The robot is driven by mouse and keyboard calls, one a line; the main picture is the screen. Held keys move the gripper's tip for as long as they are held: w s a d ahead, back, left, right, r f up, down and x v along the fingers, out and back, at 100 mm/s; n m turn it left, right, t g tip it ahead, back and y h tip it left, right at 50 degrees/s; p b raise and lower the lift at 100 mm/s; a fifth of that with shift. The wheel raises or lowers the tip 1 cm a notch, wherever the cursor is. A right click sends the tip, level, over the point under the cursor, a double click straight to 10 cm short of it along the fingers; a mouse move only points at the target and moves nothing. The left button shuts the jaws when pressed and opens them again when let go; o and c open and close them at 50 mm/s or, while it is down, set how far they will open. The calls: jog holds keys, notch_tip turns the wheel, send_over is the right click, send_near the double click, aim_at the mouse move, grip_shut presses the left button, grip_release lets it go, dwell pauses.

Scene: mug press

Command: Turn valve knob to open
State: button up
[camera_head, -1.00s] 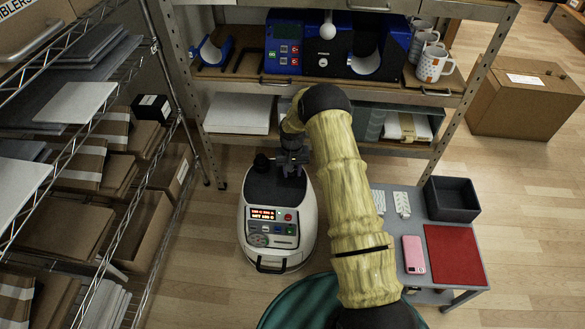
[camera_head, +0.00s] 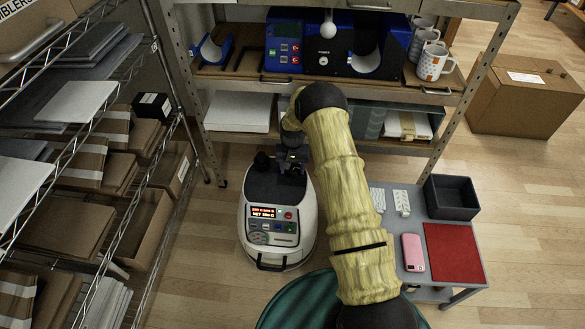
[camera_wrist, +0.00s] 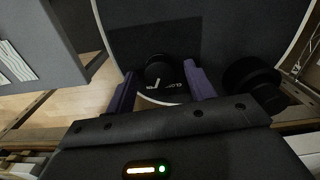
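The valve knob (camera_wrist: 164,72) is black and round with a white mark; white lettering, partly readable as "CLOSE" and "OPEN", sits in front of it. In the wrist view it lies between the two purple fingers of my gripper (camera_wrist: 161,84). The fingers are apart on both sides of the knob, with a gap at the left finger; contact at the right finger is unclear. In the head view my gripper (camera_head: 291,168) is over the dark top of a white machine (camera_head: 248,236), and the valve knob is hidden there.
A second black knob (camera_wrist: 254,82) is close right of my gripper. It also shows in the head view (camera_head: 262,160). A metal shelf with a blue press (camera_head: 318,50) and mugs (camera_head: 432,64) stands behind. A grey table with a red mat (camera_head: 453,253) is at right.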

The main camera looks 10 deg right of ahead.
aim_at(293, 171)
notch_tip(293, 171, up, 17)
jog(key=p, duration=0.3)
jog(key=shift+r+p, duration=0.15)
jog(key=shift+p, duration=0.2)
dwell(0.4)
jog(key=s+r+n+t, duration=0.1)
jog(key=s+r, duration=1)
jog(key=s, duration=0.2)
jog(key=s+r+n+t, duration=0.1)
jog(key=s+r, duration=0.1)
jog(key=s, duration=0.7)
jog(key=s+r+n+t, duration=0.1)
jog(key=s+r, duration=0.1)
jog(key=s, duration=0.6)
notch_tip(293, 171, up, 27)
jog(key=p, duration=2.7)
jog(key=shift+d, duration=0.2)
